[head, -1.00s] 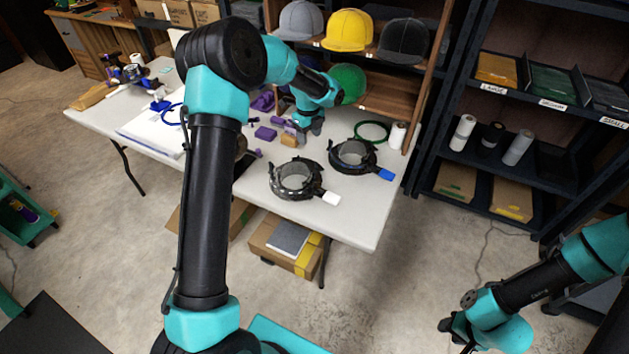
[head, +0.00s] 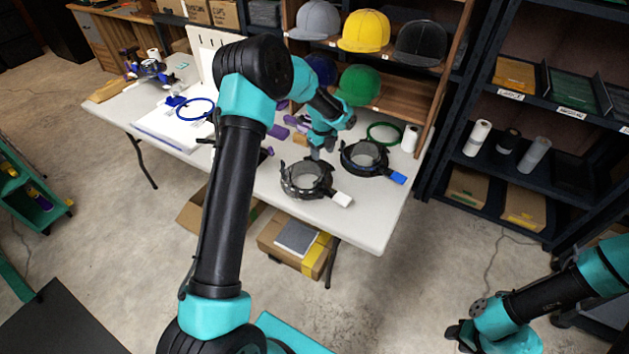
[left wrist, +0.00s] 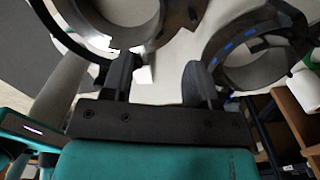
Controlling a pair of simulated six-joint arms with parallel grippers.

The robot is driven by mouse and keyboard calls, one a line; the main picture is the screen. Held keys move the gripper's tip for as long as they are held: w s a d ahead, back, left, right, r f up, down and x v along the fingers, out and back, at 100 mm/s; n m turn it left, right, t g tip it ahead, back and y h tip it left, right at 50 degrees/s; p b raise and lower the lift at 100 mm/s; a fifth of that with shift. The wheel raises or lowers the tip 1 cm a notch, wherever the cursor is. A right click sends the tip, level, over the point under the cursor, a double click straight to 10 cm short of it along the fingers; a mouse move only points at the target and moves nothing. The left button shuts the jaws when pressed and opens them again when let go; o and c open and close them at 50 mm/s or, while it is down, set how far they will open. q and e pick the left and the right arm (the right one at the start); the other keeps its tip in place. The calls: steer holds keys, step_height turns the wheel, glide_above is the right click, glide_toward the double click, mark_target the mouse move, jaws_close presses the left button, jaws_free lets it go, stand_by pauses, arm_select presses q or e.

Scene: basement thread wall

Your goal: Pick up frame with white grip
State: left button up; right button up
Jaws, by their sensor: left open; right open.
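The frame with the white grip, a dark ring (head: 300,190) with a white block grip (head: 343,199), lies on the white table. In the left wrist view, a ring (left wrist: 150,32) at upper left appears to be this frame, partly hidden by a finger. My left gripper (head: 318,150) is open and empty, above the table at the far side of this ring. Its two fingers (left wrist: 160,78) show apart in the wrist view. A similar frame (head: 350,165) with a blue grip (head: 398,178) lies to the right. My right gripper (head: 458,335) is at lower right, away from the table.
A green hoop (head: 384,133) and a white roll (head: 410,138) are at the table's right end. Purple pieces (head: 279,131) and a blue hoop (head: 195,109) lie farther left. Caps (head: 363,31) sit on shelves behind. The table's front right (head: 365,225) is clear.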

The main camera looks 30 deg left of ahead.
arm_select(q)
glide_above(321, 171)
steer(key=shift+w+f, duration=0.15)
steer(key=shift+f, duration=0.9)
steer(key=shift+w+f, duration=0.1)
steer(key=shift+f, duration=0.95)
steer(key=shift+s+d+f, duration=0.1)
steer(key=shift+s+f, duration=0.1)
steer(key=shift+f, duration=1.1)
steer(key=shift+s+f, duration=0.15)
steer(key=shift+f, duration=1.15)
jaws_close()
